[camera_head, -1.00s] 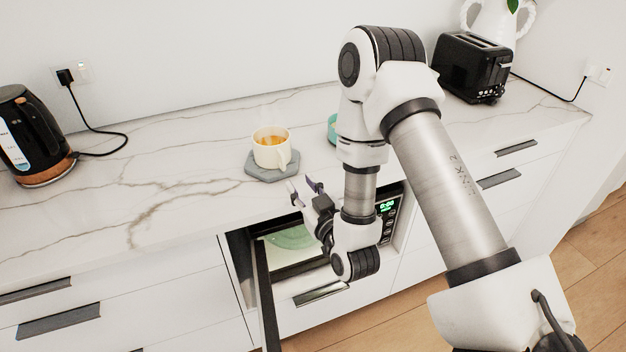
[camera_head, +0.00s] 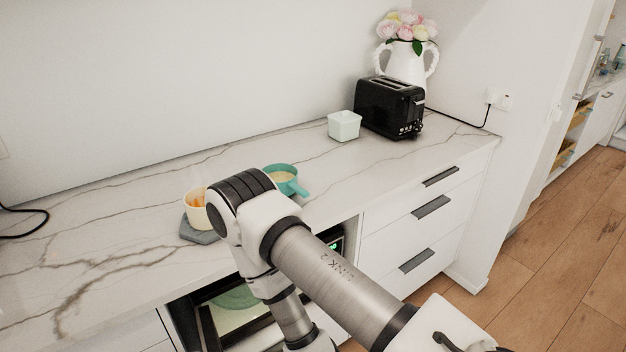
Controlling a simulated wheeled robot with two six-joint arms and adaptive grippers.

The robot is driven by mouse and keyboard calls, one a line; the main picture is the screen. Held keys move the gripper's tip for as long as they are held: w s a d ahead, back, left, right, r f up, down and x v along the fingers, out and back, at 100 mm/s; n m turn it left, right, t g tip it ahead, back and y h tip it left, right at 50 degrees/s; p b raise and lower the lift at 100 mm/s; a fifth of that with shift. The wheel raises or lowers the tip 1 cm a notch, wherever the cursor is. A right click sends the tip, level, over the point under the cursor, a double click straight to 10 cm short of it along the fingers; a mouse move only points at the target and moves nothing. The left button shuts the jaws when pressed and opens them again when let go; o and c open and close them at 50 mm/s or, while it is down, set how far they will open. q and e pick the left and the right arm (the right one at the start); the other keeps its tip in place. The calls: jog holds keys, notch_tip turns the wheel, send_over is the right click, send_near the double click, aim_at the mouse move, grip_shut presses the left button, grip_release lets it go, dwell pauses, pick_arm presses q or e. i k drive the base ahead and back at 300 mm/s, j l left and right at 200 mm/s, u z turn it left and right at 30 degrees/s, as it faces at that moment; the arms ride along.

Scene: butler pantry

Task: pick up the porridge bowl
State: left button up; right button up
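A teal bowl (camera_head: 289,184) with a short handle and pale contents stands on the marble counter, just behind my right arm. It looks like the porridge bowl. My arm hides part of its left side. My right arm comes in from the lower right and bends down in front of the counter. Its gripper is not visible. My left arm and gripper are out of view.
A cream cup (camera_head: 194,212) with orange contents sits on a grey hexagonal coaster (camera_head: 197,236), left of my arm. An open microwave below the counter holds a green plate (camera_head: 236,298). A pale square container (camera_head: 344,126), black toaster (camera_head: 388,107) and white flower vase (camera_head: 405,62) stand behind.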

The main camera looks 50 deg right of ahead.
aim_at(284, 176)
jog(key=z, duration=1.25)
